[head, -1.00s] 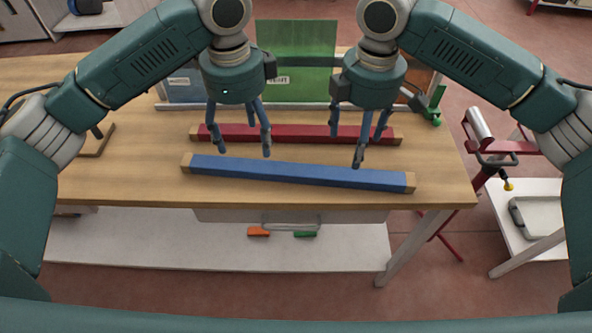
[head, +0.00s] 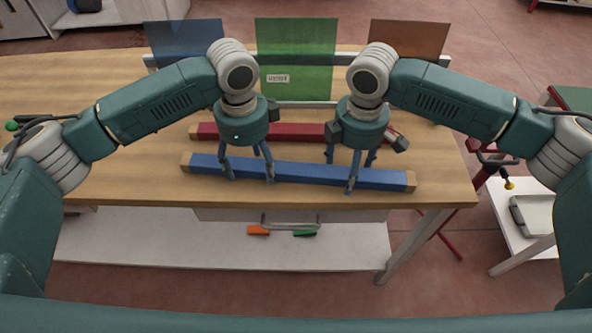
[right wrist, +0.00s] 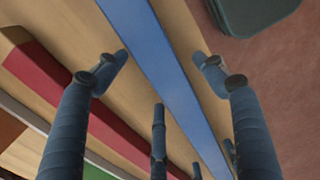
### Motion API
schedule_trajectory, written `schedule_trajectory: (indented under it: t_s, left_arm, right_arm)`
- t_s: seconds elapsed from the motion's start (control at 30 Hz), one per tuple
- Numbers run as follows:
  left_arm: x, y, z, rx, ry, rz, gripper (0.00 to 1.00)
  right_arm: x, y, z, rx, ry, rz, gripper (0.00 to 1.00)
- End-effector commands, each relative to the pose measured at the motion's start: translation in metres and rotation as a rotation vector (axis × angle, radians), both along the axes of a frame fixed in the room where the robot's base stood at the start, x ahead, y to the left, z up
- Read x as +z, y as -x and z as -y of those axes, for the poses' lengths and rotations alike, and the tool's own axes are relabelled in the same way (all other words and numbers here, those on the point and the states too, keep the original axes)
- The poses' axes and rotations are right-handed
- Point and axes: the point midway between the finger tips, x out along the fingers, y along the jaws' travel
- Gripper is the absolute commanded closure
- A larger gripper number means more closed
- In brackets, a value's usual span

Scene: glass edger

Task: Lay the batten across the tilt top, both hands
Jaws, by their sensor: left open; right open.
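A long blue batten (head: 310,174) with bare wood ends lies flat near the front edge of the wooden table. A red batten (head: 297,131) lies behind it. My left gripper (head: 248,176) is open over the left part of the blue batten. My right gripper (head: 350,176) is open over its right part. In the right wrist view the blue batten (right wrist: 155,65) runs between the spread fingers of my right gripper (right wrist: 163,64), which do not grip it. The red batten (right wrist: 75,90) lies to the left there. I cannot tell which surface is the tilt top.
Blue, green (head: 297,55) and brown panes stand in a rack at the table's back. A white shelf (head: 180,240) is below, with orange and green handles in front. A white stand (head: 522,215) and red frame are at the right.

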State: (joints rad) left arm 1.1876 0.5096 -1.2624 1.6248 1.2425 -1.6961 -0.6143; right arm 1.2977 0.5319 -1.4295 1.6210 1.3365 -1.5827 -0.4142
Motion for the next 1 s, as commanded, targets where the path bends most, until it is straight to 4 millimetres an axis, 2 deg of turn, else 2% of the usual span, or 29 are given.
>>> schedule_trajectory:
  t_s: [0.1,0.4,0.43,0.77,1.0]
  left_arm:
    - [0.000,0.000,0.000,0.000,0.000,0.000,0.30]
    - [0.000,0.000,0.000,0.000,0.000,0.000,0.90]
    - [0.000,0.000,0.000,0.000,0.000,0.000,0.94]
    - [0.005,0.000,0.000,0.000,0.000,0.001,0.94]
    - [0.025,0.000,0.000,0.000,0.001,0.001,0.94]
  right_arm:
    - [0.000,0.000,0.000,0.000,0.000,0.000,0.30]
    - [0.000,0.000,0.000,0.000,0.000,0.000,0.90]
    - [0.000,0.000,0.000,0.000,0.000,0.000,0.94]
    - [0.005,0.000,0.000,0.000,-0.001,0.001,0.94]
    - [0.024,0.000,0.000,0.000,-0.001,0.001,0.94]
